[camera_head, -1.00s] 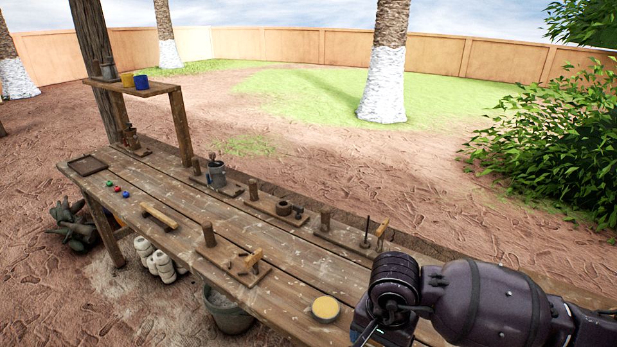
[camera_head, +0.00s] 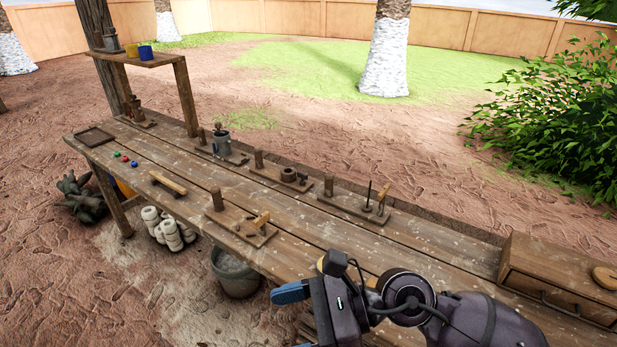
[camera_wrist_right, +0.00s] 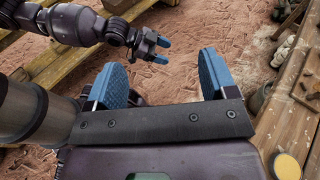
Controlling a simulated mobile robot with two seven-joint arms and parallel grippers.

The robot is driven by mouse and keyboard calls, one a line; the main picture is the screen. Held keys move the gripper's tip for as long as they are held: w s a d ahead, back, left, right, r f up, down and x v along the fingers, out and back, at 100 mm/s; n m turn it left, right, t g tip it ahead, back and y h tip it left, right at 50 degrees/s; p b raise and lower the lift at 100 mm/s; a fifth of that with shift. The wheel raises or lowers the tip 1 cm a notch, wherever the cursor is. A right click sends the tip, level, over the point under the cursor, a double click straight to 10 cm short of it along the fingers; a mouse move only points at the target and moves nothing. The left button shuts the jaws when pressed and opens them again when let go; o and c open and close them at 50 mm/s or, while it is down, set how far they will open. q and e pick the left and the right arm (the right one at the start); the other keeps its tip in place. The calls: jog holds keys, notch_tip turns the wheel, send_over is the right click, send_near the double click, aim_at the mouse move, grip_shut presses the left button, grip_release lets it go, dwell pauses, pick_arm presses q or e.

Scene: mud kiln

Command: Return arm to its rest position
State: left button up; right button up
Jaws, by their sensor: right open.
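My right arm reaches in from the lower right in the head view. Its gripper (camera_head: 292,298) hangs at the table's front edge, blue finger toward the left. In the right wrist view the right gripper (camera_wrist_right: 161,78) has two blue fingers wide apart with nothing between them, only bare ground beyond. My left gripper (camera_wrist_right: 162,51) shows at the top of the right wrist view, its two blue fingertips apart and empty. The left arm is not in the head view.
A round yellow piece (camera_wrist_right: 286,166) lies near the right gripper. A bucket (camera_head: 236,272) stands below. Open ground lies before the bench.

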jog(key=w+d+r+m+t+y, duration=0.5)
jog(key=r+m+t, duration=0.4)
jog(key=m+t, duration=0.8)
jog(key=w+d+f+m+t+h, duration=0.2)
jog(key=d+m+h, duration=0.55)
jog(key=m, duration=0.35)
jog(key=w+d+f+m+t+h, duration=0.25)
jog(key=d+m+h, duration=0.35)
jog(key=m+h, duration=0.4)
jog(key=s+d+f+m+g+h, duration=0.5)
jog(key=s+d+f+m+g, duration=0.15)
jog(key=d+f+m, duration=0.4)
jog(key=s+d+f+m+g+y, duration=0.1)
jog(key=s+f+m+g, duration=0.8)
jog(key=s, duration=0.5)
jog(key=w+f+n+t+y, duration=0.1)
jog(key=w+f+t, duration=0.6)
jog(key=f, duration=0.4)
jog(key=shift+w+d+n, duration=0.15)
jog(key=shift+n, duration=0.2)
